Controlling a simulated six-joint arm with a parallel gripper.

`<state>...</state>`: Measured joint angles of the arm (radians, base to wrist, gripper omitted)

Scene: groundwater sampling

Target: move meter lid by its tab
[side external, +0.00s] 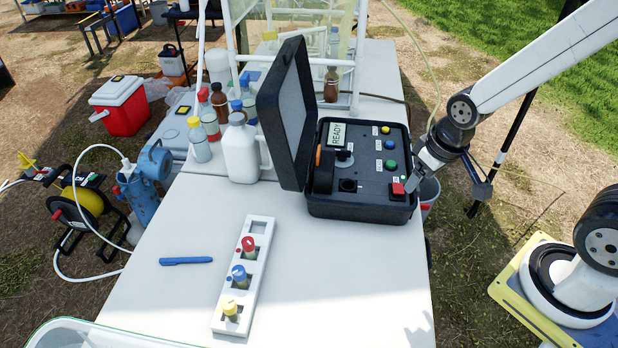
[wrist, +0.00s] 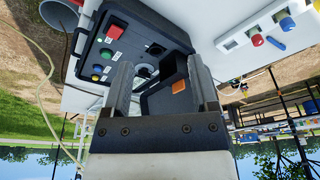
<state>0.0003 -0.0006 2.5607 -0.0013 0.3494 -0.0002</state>
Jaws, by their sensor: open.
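The meter is a black case (side external: 360,207) open on the white table, its screen reading READY. Its large case lid (side external: 283,112) stands up, leaning back at the left. Inside, a smaller black lid (side external: 323,178) stands raised with an orange tab (side external: 318,156) on it. In the wrist view the orange tab (wrist: 178,86) shows beside the right finger. My gripper (side external: 411,181) is open and empty at the case's right edge, close to the red button (side external: 398,189). In the wrist view its two fingers stand apart with the panel beyond them.
A white rack (side external: 225,319) with red, blue and yellow capped vials stands in front. A blue pen (side external: 186,261) lies left of it. A white jug (side external: 241,155) and several bottles stand behind left. A grey bucket (side external: 430,188) is beside the table. The front right tabletop is clear.

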